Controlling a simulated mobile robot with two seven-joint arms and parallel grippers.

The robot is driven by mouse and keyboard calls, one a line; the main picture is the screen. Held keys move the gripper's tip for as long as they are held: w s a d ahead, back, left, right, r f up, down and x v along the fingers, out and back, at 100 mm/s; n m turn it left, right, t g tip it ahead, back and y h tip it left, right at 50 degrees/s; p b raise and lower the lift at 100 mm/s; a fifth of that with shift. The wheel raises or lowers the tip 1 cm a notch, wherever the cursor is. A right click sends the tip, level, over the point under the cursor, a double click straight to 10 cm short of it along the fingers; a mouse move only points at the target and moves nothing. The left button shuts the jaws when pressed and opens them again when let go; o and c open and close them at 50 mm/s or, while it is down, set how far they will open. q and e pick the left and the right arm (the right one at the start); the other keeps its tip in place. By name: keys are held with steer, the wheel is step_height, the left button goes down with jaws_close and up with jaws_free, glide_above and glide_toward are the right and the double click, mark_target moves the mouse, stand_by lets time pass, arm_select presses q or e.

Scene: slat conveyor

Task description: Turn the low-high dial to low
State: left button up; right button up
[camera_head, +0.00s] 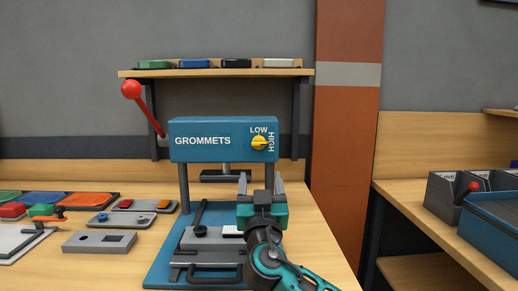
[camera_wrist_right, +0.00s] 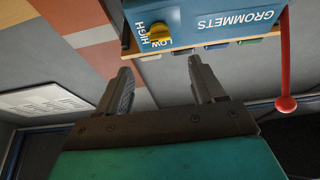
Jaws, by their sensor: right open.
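The low-high dial (camera_head: 260,143) is a yellow knob on the front right of the blue GROMMETS machine (camera_head: 200,153). LOW is printed above it and HIGH runs down its right side. Its grip bar looks roughly sideways, towards HIGH, but it is small. In the right wrist view the dial (camera_wrist_right: 158,32) shows upside down, beyond the fingertips. My right gripper (camera_head: 261,182) is open and empty, below and in front of the dial, apart from it. Its two fingers also show in the right wrist view (camera_wrist_right: 160,72). My left gripper is not in view.
A red-knobbed lever (camera_head: 132,90) rises at the machine's left. A shelf (camera_head: 215,73) with several coloured blocks stands behind it. Plates and trays lie on the bench (camera_head: 130,262) to the left. A blue bin (camera_head: 497,222) stands on the right bench. The space before the dial looks clear.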

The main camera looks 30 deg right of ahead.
mark_target(260, 146)
steer(key=p+x, duration=0.2)
steer(key=x, duration=0.9)
steer(key=shift+d+r, duration=0.1)
steer(key=shift+d, duration=0.05)
steer(key=shift+w+d+r, duration=0.15)
steer(key=shift+w+d, duration=0.05)
steer(key=shift+w, duration=0.2)
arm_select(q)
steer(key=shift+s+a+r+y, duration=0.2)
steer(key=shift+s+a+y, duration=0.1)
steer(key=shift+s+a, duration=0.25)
arm_select(e)
steer(key=shift+c, duration=0.3)
steer(key=c, duration=1)
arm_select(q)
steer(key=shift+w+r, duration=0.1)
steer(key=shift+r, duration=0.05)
